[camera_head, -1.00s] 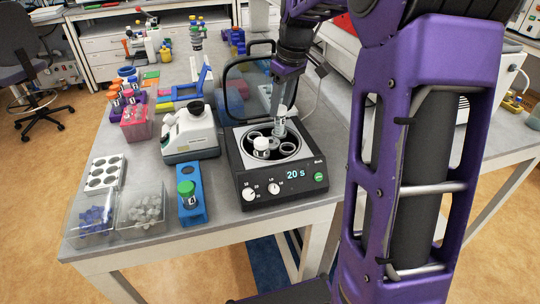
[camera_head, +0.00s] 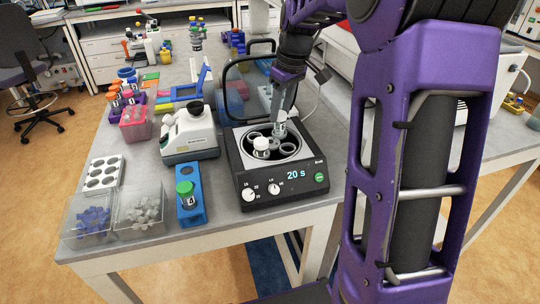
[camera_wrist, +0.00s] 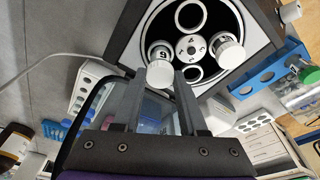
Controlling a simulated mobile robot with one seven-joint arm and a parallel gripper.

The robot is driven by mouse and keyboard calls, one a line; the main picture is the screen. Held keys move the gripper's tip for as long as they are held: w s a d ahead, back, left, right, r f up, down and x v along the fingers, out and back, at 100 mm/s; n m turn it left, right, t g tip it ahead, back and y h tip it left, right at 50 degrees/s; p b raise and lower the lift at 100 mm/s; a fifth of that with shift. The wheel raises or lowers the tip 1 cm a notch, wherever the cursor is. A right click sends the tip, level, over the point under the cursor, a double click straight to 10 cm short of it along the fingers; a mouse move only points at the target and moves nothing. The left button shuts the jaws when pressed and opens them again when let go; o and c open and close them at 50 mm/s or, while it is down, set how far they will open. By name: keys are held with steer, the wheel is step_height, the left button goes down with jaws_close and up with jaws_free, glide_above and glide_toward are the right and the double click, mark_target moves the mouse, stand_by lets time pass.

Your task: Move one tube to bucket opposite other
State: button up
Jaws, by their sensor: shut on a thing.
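The centrifuge (camera_head: 246,172) stands open on the bench, its rotor (camera_head: 277,150) showing inside the dark bowl. One white-capped tube (camera_head: 261,146) sits in the front-left bucket; it is at the right of the rotor in the wrist view (camera_wrist: 228,52). My gripper (camera_head: 279,106) is shut on the other white-capped tube (camera_head: 280,117), upright at the rotor's back side. In the wrist view my fingers (camera_wrist: 161,80) flank its white cap (camera_wrist: 158,74), across the hub from the first tube. The other two buckets look empty. The held tube's lower end is hidden, so its seating is unclear.
The centrifuge's dark lid frame (camera_head: 230,92) stands raised behind the bowl, close to my arm. A blue rack (camera_head: 191,211) with a green-capped tube is left of the centrifuge. A white microscope-like device (camera_head: 188,135) and clear bins (camera_head: 139,211) are farther left.

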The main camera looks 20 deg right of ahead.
steer(key=shift+f+b, duration=0.55)
steer(key=shift+f, duration=0.45)
steer(key=o, duration=1.1)
